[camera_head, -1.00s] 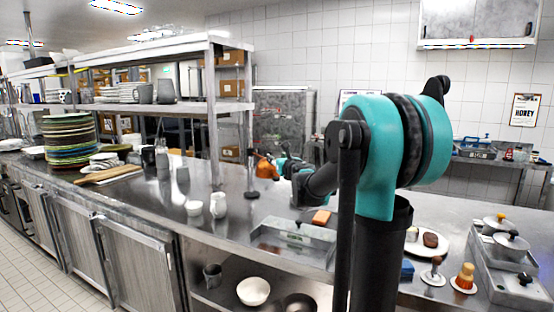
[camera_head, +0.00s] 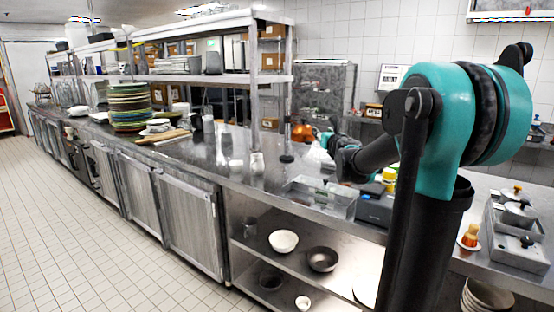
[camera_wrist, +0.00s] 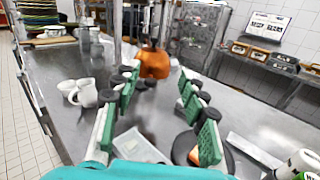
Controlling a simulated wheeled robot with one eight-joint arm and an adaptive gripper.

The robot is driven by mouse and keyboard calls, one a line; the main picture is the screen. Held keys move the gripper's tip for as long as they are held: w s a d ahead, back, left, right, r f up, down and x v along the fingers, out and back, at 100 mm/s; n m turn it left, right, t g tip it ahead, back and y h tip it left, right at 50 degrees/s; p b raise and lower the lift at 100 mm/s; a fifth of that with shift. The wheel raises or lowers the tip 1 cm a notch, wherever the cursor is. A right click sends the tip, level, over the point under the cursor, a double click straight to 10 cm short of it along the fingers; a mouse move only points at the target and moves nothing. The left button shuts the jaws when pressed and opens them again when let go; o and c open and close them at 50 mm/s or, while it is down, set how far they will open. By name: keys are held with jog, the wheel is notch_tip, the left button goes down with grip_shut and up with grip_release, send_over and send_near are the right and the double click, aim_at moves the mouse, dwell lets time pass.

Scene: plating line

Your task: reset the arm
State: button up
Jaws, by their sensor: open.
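My gripper (camera_wrist: 160,76) shows in the wrist view with its two green-padded fingers spread apart and nothing between them. It is above the steel counter (camera_wrist: 60,130). An orange-copper vessel (camera_wrist: 154,63) stands beyond the fingertips; it also shows in the head view (camera_head: 302,131). In the head view my teal and black arm fills the right side and reaches over the counter, and its far end is small and partly hidden behind its own links.
A white jug (camera_wrist: 85,92) stands left of my gripper. A pale tray (camera_wrist: 140,146) and a dark round plate (camera_wrist: 186,150) lie below it. A steel pan (camera_head: 318,197), a plate stack (camera_head: 128,105) and an overhead shelf (camera_head: 215,78) line the counter. The tiled floor (camera_head: 90,230) is clear.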

jog(key=s+d+f+m+g+h, duration=0.3)
jog(key=s+f+m, duration=0.4)
jog(key=m, duration=0.6)
jog(key=s+d+f+m+g+h, duration=0.25)
jog(key=s+d+f+m, duration=0.45)
jog(key=m, duration=0.5)
jog(key=s+a+f+m+g+y, duration=0.1)
jog(key=s+a+f+m+g, duration=0.1)
jog(key=s+f, duration=0.5)
jog(key=s+a+f+m+g+y, duration=0.1)
jog(key=s+a+f+m+g, duration=0.2)
jog(key=s+f, duration=0.4)
jog(key=s+a+f+m+g+y, duration=0.1)
jog(key=s+a+f+m+g, duration=0.2)
jog(key=s, duration=1.1)
notch_tip(320, 180, down, 5)
jog(key=a+m, duration=0.1)
jog(key=m, duration=0.2)
jog(key=shift+s+m, duration=0.3)
jog(key=shift+r, duration=0.1)
